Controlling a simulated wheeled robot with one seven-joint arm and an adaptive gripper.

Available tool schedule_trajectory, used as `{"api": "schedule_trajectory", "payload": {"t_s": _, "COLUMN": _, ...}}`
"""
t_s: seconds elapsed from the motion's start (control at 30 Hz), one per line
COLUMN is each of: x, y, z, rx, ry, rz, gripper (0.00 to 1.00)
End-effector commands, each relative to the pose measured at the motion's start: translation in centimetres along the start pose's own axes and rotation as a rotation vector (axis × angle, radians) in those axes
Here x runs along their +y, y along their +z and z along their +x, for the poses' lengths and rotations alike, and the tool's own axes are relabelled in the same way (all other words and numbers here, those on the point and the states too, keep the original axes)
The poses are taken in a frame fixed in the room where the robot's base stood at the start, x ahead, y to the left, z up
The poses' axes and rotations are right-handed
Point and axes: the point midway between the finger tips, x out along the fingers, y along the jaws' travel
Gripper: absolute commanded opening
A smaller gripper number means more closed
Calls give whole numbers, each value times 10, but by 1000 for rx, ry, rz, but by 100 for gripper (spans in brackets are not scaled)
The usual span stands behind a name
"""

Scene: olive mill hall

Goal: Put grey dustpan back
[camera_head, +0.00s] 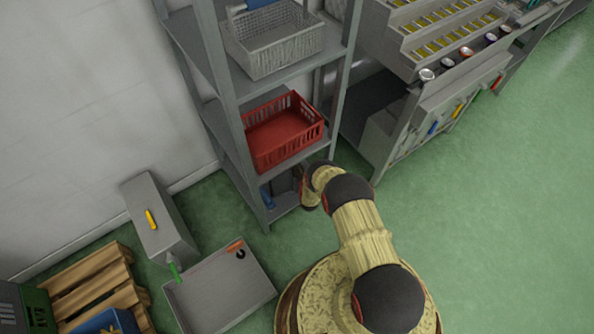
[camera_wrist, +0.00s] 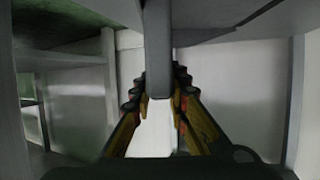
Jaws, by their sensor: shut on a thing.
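In the wrist view my gripper (camera_wrist: 160,88) has its yellow and dark fingers on either side of a grey bar (camera_wrist: 157,45). The gripper is shut on this bar, which looks like the handle of the grey dustpan. The dustpan's pan cannot be made out clearly. In the head view my arm reaches to the lower part of the grey shelf rack (camera_head: 228,125), below the red crate. The gripper and dustpan are largely hidden there by the arm and rack.
The red crate (camera_head: 262,160) and a grey basket (camera_head: 240,54) stand on higher shelves. A blue item (camera_head: 266,196) is on the low shelf. A grey tray (camera_head: 205,299), grey box (camera_head: 178,245) and wooden pallet (camera_head: 85,290) lie left. Green floor is clear at right.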

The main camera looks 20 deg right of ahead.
Motion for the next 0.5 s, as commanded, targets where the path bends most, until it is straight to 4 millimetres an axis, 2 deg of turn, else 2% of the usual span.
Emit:
{"api": "schedule_trajectory", "payload": {"t_s": 0.07, "x": 0, "y": 9, "z": 5, "rx": 3, "ry": 0, "rz": 0, "gripper": 0}}
{"api": "schedule_trajectory", "payload": {"t_s": 0.43, "x": 0, "y": 11, "z": 6, "rx": 3, "ry": 0, "rz": 0, "gripper": 0}}
{"api": "schedule_trajectory", "payload": {"t_s": 0.47, "x": 0, "y": 12, "z": 5, "rx": 0, "ry": 0, "rz": 0, "gripper": 18}}
{"api": "schedule_trajectory", "payload": {"t_s": 0.5, "x": 0, "y": 11, "z": 5, "rx": 0, "ry": 0, "rz": 0, "gripper": 20}}
